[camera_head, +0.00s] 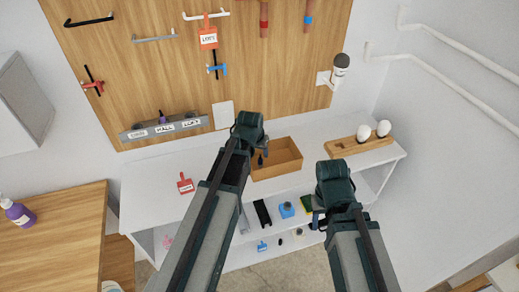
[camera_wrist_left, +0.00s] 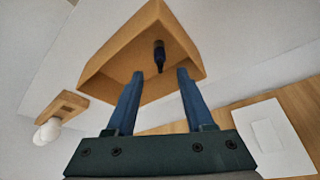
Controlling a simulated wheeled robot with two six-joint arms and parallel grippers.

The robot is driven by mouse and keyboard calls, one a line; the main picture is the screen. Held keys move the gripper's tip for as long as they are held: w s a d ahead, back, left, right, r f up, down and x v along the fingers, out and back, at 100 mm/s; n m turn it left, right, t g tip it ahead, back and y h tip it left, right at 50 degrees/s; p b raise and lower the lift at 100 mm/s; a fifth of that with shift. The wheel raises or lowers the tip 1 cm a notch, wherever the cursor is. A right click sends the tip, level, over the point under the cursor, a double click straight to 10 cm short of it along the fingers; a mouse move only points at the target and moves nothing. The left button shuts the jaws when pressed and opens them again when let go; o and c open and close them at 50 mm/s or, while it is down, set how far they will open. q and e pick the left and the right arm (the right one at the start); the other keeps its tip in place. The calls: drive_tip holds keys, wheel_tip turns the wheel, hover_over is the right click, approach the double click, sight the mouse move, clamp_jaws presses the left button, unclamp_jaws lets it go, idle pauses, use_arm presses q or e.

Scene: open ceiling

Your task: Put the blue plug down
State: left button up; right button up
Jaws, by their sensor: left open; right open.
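A dark blue plug (camera_wrist_left: 159,55) is in the open wooden tray (camera_wrist_left: 110,62), in the left wrist view. My left gripper (camera_wrist_left: 159,75) is open, its two blue fingers apart and pointing at the tray, with the plug just beyond and between the fingertips. They do not appear to touch it. In the head view my left gripper (camera_head: 255,145) is at the left edge of the tray (camera_head: 284,157), and a small dark shape there looks like the plug (camera_head: 261,160). My right gripper (camera_head: 320,205) is empty in front of the white bench; its fingers are mostly hidden.
A wooden holder with white bulbs (camera_head: 360,142) stands right of the tray. A red tag (camera_head: 185,184) lies on the bench at left. A labelled rack (camera_head: 165,126) is on the tool board. A black strip (camera_head: 262,213) and a blue block (camera_head: 286,210) sit lower down.

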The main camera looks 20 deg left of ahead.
use_arm(q)
drive_tip(key=p+v, duration=0.5)
drive_tip(key=v, duration=0.2)
drive_tip(key=s+d+f+m+g+y, duration=0.1)
drive_tip(key=s+d+m+g, duration=0.3)
drive_tip(key=s+d, duration=1)
drive_tip(key=s+f, duration=0.1)
drive_tip(key=s, duration=0.3)
drive_tip(key=shift+g, duration=0.3)
wheel_tip(320, 180, down, 8)
drive_tip(key=b, duration=0.8)
